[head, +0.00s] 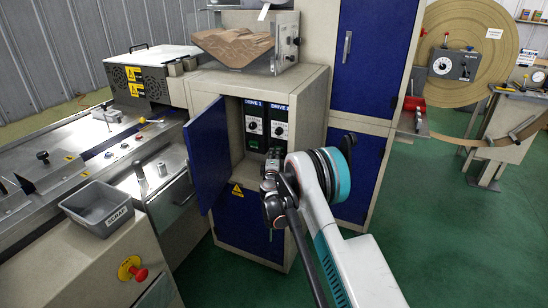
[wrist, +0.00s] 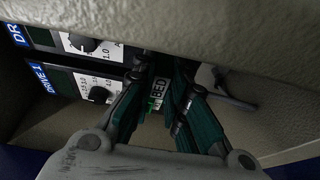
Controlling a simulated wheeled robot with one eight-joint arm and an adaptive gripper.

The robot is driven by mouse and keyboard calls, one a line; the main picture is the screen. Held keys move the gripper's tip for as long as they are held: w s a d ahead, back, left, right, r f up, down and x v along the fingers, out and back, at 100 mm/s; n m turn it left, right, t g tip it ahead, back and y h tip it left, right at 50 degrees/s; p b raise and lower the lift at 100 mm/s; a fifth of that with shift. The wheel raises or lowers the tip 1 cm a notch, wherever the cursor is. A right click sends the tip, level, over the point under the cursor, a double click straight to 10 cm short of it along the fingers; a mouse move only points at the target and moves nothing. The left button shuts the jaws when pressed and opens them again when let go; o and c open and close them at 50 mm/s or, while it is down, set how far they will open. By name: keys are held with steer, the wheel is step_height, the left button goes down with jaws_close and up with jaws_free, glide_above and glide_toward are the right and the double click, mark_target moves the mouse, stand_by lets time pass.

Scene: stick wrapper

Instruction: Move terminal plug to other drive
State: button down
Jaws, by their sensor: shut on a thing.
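Two dark drives with white dial panels stand side by side in the open cabinet: Drive 1 (head: 254,126) at left and its neighbour (head: 279,123), labelled Drive 2, at right. Both show in the wrist view, Drive 1 (wrist: 80,87) below and the other drive (wrist: 75,42) above. My gripper (head: 270,172) reaches into the cabinet, low in front of the drives.
The blue cabinet door (head: 207,155) stands open at left of the opening. The beige cabinet wall (wrist: 230,45) is close to my gripper. A grey scrap bin (head: 100,208) sits on the machine at left. Green floor is free at right.

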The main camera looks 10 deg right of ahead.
steer(key=shift+w+d, duration=0.1)
steer(key=shift+w, duration=0.05)
steer(key=c, duration=1.5)
jaws_free()
steer(key=v, duration=1.2)
